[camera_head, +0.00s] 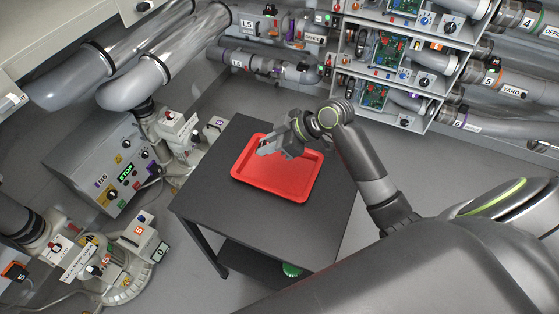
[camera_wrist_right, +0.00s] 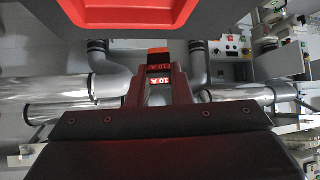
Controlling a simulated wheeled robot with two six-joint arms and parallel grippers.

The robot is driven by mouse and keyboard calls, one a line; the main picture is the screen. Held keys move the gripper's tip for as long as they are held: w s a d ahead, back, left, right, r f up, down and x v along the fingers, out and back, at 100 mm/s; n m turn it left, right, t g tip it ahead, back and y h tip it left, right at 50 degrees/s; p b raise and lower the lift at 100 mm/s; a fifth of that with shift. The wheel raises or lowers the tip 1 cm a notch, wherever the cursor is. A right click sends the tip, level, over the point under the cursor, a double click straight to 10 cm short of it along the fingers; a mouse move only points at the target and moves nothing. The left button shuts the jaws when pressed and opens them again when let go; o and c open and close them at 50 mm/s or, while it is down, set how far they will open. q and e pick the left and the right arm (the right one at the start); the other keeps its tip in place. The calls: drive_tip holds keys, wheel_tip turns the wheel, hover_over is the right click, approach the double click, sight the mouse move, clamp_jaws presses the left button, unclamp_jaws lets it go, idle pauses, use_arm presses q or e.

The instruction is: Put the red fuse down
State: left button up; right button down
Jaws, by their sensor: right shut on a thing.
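My right gripper (camera_head: 266,149) is over the red tray (camera_head: 294,188), near its far left part. The wrist view shows its fingers (camera_wrist_right: 157,84) shut on the red fuse (camera_wrist_right: 159,67), which has a 10 A label and a red-orange end. The tray's red edge (camera_wrist_right: 150,33) runs across the top of that view. In the head view the fuse cannot be made out against the red tray and the gripper. I cannot tell whether the fuse touches the tray. My left gripper is not in view.
The tray lies on a dark table (camera_head: 215,184) with free top around it. A green object (camera_head: 291,270) is on the lower shelf. A control box with a STOP display (camera_head: 103,166) and pipes stand at the left; a rack of circuit units (camera_head: 392,62) is at the back.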

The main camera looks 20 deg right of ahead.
drive_tip(key=d+n+g+h+p, duration=0.1)
drive_tip(key=n+g+h+p, duration=0.1)
drive_tip(key=n+g, duration=0.1)
drive_tip(key=n+g+h, duration=0.2)
drive_tip(key=n+h, duration=0.1)
hover_over(286, 176)
drive_tip(key=d, duration=0.1)
wheel_tip(286, 176, down, 3)
wheel_tip(286, 176, down, 2)
drive_tip(key=shift+f+p, duration=0.1)
drive_tip(key=shift+p, duration=0.5)
drive_tip(key=shift+f, duration=2.15)
drive_tip(key=c, duration=1.3)
unclamp_jaws()
